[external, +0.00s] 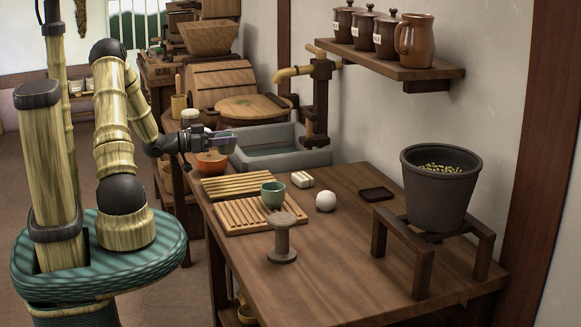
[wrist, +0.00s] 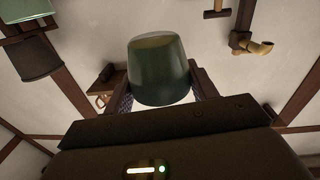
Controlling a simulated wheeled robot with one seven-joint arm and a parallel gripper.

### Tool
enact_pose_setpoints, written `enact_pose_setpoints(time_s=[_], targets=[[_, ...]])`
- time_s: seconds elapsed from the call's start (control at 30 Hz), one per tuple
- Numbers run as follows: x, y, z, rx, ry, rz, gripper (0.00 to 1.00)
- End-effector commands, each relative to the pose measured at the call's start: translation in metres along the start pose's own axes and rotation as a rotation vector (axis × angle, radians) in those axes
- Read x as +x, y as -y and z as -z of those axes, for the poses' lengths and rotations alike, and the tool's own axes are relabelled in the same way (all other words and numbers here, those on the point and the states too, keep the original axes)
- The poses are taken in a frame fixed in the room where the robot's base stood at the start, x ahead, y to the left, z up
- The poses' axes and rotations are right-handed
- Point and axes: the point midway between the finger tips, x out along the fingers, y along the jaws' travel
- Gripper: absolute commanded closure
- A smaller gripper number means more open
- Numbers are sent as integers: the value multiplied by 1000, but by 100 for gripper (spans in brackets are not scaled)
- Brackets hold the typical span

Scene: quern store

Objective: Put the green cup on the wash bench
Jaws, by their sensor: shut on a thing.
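My gripper (external: 222,139) is shut on a green cup (wrist: 160,72), which fills the space between the two fingers in the wrist view. In the external view my gripper holds it in the air near the grey stone basin (external: 240,158), above an orange bowl (external: 211,168). A second green cup (external: 272,195) stands upright on the front slatted rack (external: 240,219). The wooden bench (external: 345,250) in the foreground carries the racks; I take it to be the wash bench.
On the bench are a second slatted rack (external: 237,184), a soap block (external: 302,180), a white ball (external: 325,201), a dark tray (external: 376,194), a grey spool-shaped stand (external: 282,245) and a large dark pot (external: 430,200) on a wooden frame. The front middle is clear.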

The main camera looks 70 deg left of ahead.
Motion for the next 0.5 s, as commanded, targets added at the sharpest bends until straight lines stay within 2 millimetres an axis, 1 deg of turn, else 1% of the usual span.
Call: enact_pose_setpoints(time_s=[0.13,0.27,0.4,0.5], targets=[[14,-12,5,-4,1,-19,66],[42,-36,10,-7,4,-47,66],[79,-76,13,-11,7,-65,66],[101,-106,13,-11,7,-61,66]])
